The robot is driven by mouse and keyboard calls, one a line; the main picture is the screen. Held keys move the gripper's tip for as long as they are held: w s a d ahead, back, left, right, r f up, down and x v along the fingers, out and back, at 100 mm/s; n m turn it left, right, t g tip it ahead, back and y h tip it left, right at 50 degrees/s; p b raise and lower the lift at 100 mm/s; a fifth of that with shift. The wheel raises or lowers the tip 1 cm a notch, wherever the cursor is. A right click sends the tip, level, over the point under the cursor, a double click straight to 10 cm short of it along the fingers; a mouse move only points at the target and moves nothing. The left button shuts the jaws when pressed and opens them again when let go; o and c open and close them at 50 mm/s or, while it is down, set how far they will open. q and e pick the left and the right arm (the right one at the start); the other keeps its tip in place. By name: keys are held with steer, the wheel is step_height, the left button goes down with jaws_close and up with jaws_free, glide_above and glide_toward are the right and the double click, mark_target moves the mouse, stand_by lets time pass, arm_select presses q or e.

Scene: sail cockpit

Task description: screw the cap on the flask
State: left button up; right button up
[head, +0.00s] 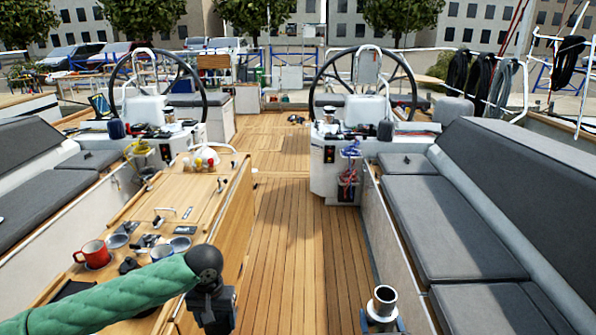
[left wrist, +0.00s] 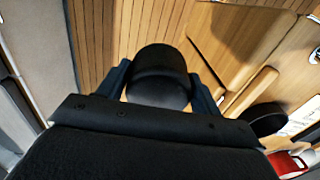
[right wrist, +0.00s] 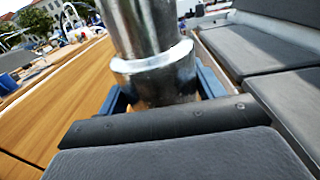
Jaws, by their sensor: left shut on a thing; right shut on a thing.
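The silver metal flask (head: 384,300) stands upright at the bottom of the head view, its round mouth open and uncovered. My right gripper (head: 384,324) is shut around it, one blue finger on each side. In the right wrist view the flask (right wrist: 150,65) rises between the fingers, with a wider shiny band around it. My left gripper (head: 216,318) points down, left of and apart from the flask. In the left wrist view it is shut on a black round cap (left wrist: 158,78). The cap cannot be made out in the head view.
A wooden cockpit table (head: 160,225) at the left bears a red mug (head: 93,254), steel cups and small items. Grey cushioned benches (head: 445,215) line the right side. The teak floor (head: 295,240) between table and bench is clear. Two steering wheels stand further back.

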step_height(320, 180, down, 7)
steer(key=b, duration=0.5)
steer(key=shift+b, duration=0.35)
steer(key=shift+r, duration=0.1)
steer(key=w+a+n+g+y, duration=0.2)
steer(key=w+a+n+y, duration=0.2)
steer(key=a, duration=0.3)
steer(key=w+a+r+n+g+y, duration=0.1)
steer(key=w+a+n+g+y, duration=0.1)
steer(key=w+a+n+y, duration=0.2)
steer(key=shift+w+a+r+y, duration=0.25)
steer(key=shift+w+a+y, duration=0.6)
steer(key=shift+a+y, duration=1.1)
steer(key=shift+a, duration=0.15)
steer(key=shift+s+h, duration=0.1)
steer(key=shift+h, duration=0.15)
